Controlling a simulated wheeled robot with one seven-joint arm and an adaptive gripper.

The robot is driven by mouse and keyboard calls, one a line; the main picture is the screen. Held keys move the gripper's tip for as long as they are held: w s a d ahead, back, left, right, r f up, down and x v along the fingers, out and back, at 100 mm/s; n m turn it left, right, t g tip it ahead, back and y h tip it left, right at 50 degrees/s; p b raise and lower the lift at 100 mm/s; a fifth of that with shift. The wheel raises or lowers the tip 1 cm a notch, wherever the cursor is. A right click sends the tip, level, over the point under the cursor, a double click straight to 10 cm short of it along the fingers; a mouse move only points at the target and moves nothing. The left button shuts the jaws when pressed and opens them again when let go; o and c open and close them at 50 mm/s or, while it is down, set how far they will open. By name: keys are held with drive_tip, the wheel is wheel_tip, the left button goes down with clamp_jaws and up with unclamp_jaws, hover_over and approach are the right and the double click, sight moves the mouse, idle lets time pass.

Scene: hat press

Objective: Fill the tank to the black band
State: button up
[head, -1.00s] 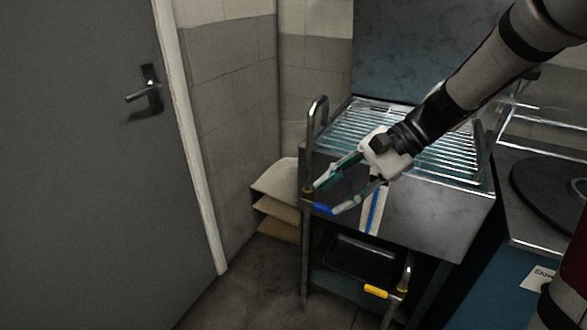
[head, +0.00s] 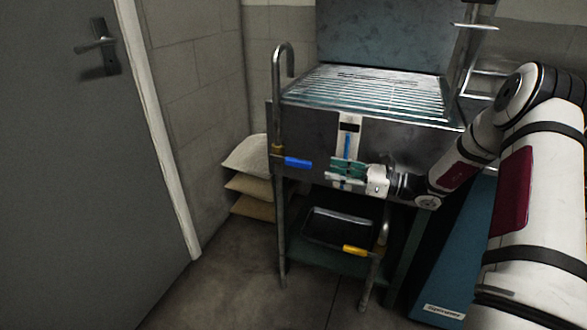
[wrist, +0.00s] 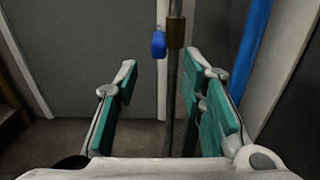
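The tank (head: 400,158) is a grey metal box under a grille. Its white front gauge shows a blue column (head: 347,146) with its top just below the black band (head: 349,127); my gripper hides part of the lower column. The blue valve handle (head: 298,162) sticks out sideways from the upright pipe at the tank's left. It also shows in the wrist view (wrist: 158,43), beside a brass fitting. My gripper (head: 336,172) is open and empty in front of the gauge, fingers pointing left, just right of the handle and apart from it.
A curved pipe (head: 278,105) rises at the tank's left corner. A yellow handle (head: 356,250) sits on a lower pipe near a black tray (head: 338,228). Stacked sacks (head: 250,183) lie by the wall. The floor before the grey door (head: 75,170) is clear.

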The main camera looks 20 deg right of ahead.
sight(285, 161)
drive_tip(key=b+x, duration=0.3)
drive_tip(key=x, duration=0.9)
drive_tip(key=shift+w+a+b, duration=0.15)
drive_tip(key=shift+a+b, duration=0.15)
drive_tip(key=shift+a, duration=0.05)
clamp_jaws()
